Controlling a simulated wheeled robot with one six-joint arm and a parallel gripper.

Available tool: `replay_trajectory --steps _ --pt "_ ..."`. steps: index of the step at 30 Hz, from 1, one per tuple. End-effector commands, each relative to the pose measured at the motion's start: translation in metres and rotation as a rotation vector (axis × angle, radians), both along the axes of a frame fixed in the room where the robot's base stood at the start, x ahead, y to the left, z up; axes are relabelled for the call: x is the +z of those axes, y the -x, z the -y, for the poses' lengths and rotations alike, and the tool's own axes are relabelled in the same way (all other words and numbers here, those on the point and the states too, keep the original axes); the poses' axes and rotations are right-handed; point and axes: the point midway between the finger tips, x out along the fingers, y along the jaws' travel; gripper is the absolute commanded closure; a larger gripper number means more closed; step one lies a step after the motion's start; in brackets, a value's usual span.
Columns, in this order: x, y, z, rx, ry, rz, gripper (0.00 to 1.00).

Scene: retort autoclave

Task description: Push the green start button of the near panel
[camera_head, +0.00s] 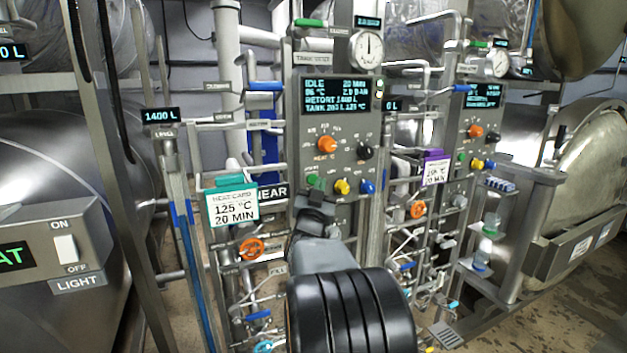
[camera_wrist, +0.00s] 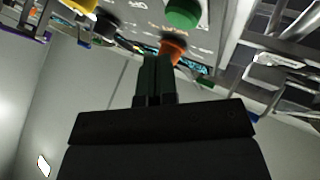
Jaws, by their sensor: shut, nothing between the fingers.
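The near panel (camera_head: 338,135) is a grey upright box in the middle of the head view, with a lit display reading IDLE. Its green button (camera_head: 316,181) is at the lower left of the panel, left of a yellow button. In the wrist view the green button (camera_wrist: 183,14) is at the top, just beyond and right of the fingertips. My gripper (camera_head: 316,197) is shut and empty, just below the green button in the head view. In the wrist view its fingers (camera_wrist: 157,62) point up toward the panel face. I cannot tell whether they touch it.
Close by on the panel are an orange knob (camera_head: 326,144), a black knob (camera_head: 365,152), a yellow button (camera_head: 342,187) and a blue one (camera_head: 367,186). A heat card (camera_head: 233,206) hangs at left. A second, similar panel (camera_head: 480,120) stands farther right. Pipes and valves crowd below.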

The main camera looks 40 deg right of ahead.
Motion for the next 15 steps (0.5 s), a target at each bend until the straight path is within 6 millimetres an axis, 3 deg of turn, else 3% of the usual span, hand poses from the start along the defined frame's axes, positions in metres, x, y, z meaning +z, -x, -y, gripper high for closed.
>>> replay_trajectory --steps 15 --pt "-0.0003 -0.0116 0.0044 0.000 0.000 0.001 1.00"
